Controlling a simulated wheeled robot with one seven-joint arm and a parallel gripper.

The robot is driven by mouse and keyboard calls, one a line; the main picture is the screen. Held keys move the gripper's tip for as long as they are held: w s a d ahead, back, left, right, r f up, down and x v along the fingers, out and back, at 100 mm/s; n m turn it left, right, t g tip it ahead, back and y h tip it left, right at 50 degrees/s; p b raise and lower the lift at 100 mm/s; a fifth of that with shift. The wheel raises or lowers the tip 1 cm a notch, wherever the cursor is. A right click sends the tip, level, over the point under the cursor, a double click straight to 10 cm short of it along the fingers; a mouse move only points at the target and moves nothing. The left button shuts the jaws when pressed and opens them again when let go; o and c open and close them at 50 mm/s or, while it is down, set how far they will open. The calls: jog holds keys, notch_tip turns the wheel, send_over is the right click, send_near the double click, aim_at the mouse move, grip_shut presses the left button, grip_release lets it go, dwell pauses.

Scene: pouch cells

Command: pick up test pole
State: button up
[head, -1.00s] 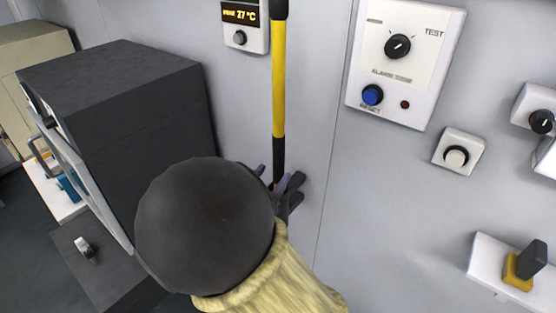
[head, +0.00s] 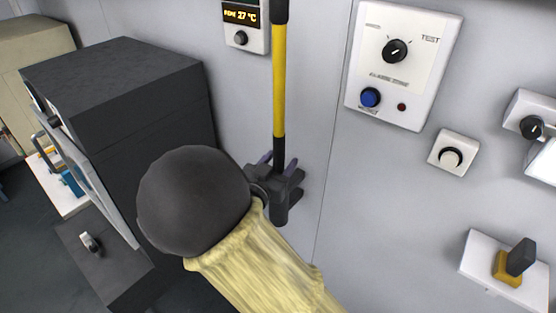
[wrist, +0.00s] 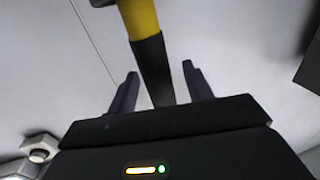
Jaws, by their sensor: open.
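The test pole (head: 279,80) is a thin yellow rod with black ends, hanging upright along the grey wall. My gripper (head: 281,172) is at the pole's lower black part in the head view. In the wrist view my gripper (wrist: 158,85) is open, with one dark finger on each side of the pole's black section (wrist: 153,65). The pole stands between the fingers, with a gap visible on both sides. The pole's lower end is hidden behind my gripper body in the wrist view.
A dark cabinet (head: 120,85) stands to the left of my arm. A temperature display (head: 243,25) is on the wall just left of the pole. A TEST panel (head: 402,65), a white knob box (head: 453,154) and a yellow-black switch (head: 512,263) are to the right.

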aim_at(276, 101)
grip_shut()
dwell(0.3)
jog(key=shift+r, duration=0.4)
notch_tip(276, 101, up, 16)
jog(key=shift+r+b, duration=0.1)
jog(key=shift+b, duration=1.05)
jog(key=shift+w+r, duration=0.1)
jog(key=shift+r, duration=0.4)
